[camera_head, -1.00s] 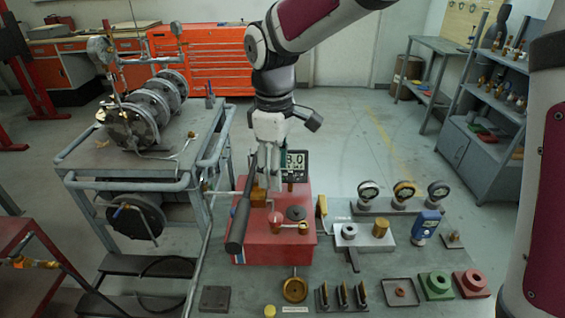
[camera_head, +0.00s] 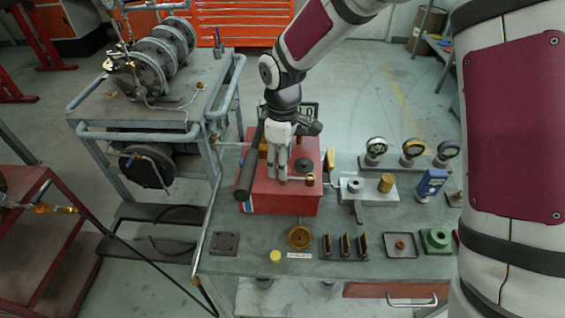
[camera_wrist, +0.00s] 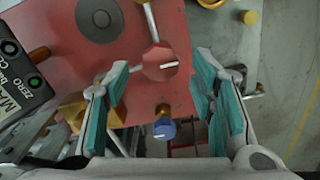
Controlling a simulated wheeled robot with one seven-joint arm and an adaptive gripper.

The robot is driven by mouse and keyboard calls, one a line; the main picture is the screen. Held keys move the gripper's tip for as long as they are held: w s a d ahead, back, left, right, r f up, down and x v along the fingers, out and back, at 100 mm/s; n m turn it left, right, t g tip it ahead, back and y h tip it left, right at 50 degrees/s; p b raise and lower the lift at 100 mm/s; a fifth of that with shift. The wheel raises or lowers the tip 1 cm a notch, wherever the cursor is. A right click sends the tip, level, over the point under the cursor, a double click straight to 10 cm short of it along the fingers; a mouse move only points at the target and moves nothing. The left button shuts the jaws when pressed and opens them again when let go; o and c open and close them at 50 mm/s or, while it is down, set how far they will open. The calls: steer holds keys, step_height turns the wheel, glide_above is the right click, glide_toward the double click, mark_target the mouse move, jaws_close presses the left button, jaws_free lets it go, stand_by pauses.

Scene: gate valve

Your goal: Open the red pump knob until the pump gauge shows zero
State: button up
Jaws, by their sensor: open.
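The red pump (camera_head: 290,200) stands on the bench, with a long black lever handle (camera_head: 246,170) at its left. In the wrist view, the red knob (camera_wrist: 152,68) with a white mark lies between my fingertips, against the red pump top. A blue knob (camera_wrist: 163,128) is below it. My gripper (camera_wrist: 157,78) is open, a teal-padded finger on each side with gaps to the red knob. In the head view my gripper (camera_head: 283,181) is low over the pump and hides the knob. The pump gauge (camera_head: 309,109) is mostly hidden behind my wrist; its reading is unclear.
The gauge's edge shows with a ZERO button (camera_wrist: 34,82). A brass fitting (camera_wrist: 78,112) sits close by my left finger. Right of the pump are a grey block (camera_head: 350,192) and several dial gauges. Small parts line the bench front. A valve cart (camera_head: 150,112) stands left.

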steer(key=shift+f, duration=0.75)
steer(key=c, duration=1.2)
steer(key=shift+o, duration=0.3)
